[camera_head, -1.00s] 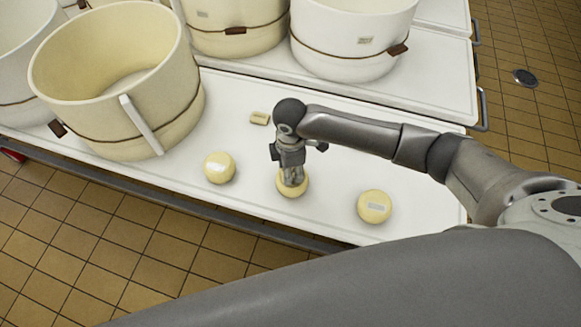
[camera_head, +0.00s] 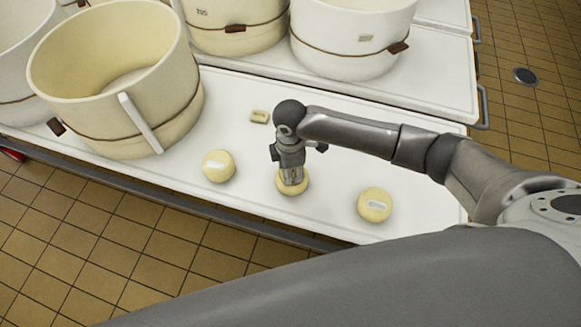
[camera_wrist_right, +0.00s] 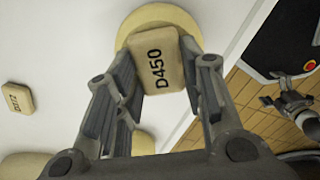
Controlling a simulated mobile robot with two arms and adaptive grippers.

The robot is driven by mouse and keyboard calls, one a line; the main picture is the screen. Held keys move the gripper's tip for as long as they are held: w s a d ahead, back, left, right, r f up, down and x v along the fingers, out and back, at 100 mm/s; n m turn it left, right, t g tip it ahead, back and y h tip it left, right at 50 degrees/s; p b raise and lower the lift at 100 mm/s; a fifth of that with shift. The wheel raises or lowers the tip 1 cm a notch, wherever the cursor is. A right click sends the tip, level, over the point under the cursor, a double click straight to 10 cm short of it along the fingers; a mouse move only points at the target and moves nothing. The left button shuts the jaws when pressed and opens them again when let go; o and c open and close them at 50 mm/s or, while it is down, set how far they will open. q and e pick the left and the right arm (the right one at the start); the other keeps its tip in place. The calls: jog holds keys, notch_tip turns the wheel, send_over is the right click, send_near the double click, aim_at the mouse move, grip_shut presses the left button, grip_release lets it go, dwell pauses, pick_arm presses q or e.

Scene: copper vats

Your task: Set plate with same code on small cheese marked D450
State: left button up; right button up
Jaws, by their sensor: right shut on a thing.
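Three small round yellow cheeses lie on the white table. The middle cheese (camera_head: 291,188) is under my right gripper (camera_head: 292,180); it also shows in the right wrist view (camera_wrist_right: 160,17). In that wrist view my right gripper (camera_wrist_right: 165,95) is shut on a beige plate (camera_wrist_right: 157,62) reading D450. The plate is over the top of the middle cheese; I cannot tell whether they touch. The left cheese (camera_head: 218,166) and right cheese (camera_head: 374,205) carry pale labels too small to read. Another plate (camera_head: 260,117) lies behind; its code in the wrist view (camera_wrist_right: 18,98) looks like D272.
Large cream vats (camera_head: 118,85) stand at the left, with another vat (camera_head: 235,25) and a white vat (camera_head: 352,40) behind.

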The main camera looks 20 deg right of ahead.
jog(key=o, duration=1.1)
notch_tip(320, 180, up, 12)
